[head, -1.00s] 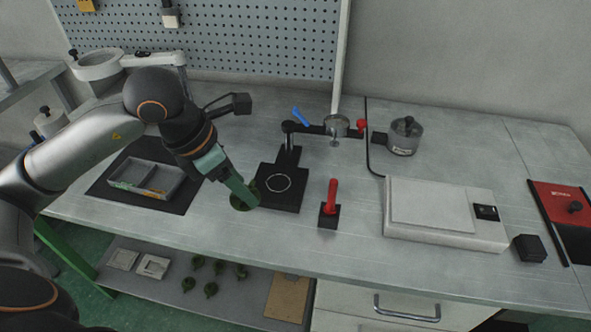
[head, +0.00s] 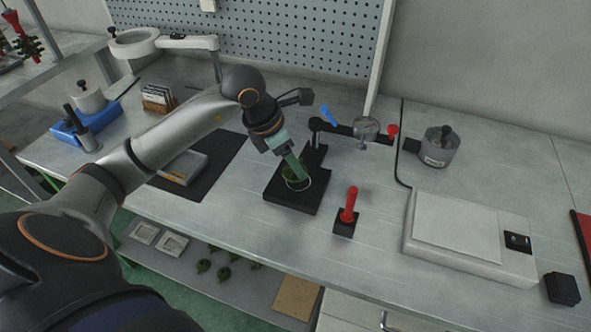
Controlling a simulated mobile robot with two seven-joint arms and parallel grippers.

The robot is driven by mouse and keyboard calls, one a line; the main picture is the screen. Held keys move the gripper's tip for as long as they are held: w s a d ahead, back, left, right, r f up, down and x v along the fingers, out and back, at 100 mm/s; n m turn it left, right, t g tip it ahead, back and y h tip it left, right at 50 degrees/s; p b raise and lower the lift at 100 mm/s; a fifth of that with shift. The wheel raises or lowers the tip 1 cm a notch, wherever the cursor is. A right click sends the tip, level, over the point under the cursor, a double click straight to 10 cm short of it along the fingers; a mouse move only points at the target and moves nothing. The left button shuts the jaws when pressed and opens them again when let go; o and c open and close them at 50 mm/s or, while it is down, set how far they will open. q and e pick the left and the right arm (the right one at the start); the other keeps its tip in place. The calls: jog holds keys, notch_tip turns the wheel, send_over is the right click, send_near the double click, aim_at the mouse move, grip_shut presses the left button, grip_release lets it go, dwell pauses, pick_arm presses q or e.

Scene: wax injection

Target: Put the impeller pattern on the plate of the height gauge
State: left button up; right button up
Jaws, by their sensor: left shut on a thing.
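The height gauge has a black square plate (head: 288,198) with a white ring on it, and a post and arm with a dial (head: 367,128) behind. My left gripper (head: 298,180) is over the plate, shut on the green impeller pattern (head: 291,174). The pattern is at the white ring, partly hidden by the fingers. I cannot tell whether it touches the plate. My right gripper is not in view.
A red-handled tool (head: 349,204) stands right of the plate. A white scale (head: 468,236) and a lidded metal pot (head: 438,147) are farther right. A grey tray (head: 186,165) lies on a dark mat at left. More green patterns (head: 204,265) lie on the lower shelf.

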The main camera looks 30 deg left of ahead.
pick_arm(q)
jog(key=w+f, duration=0.2)
jog(key=shift+w+a+f, duration=0.1)
jog(key=shift+a+f, duration=0.25)
jog(key=shift+f, duration=1.5)
jog(key=shift+f, duration=0.2)
jog(key=o, duration=1.3)
jog(key=shift+r, duration=0.15)
jog(key=shift+a+r, duration=0.1)
jog(key=shift+r, duration=0.15)
jog(key=v, duration=1.1)
jog(key=shift+r, duration=0.3)
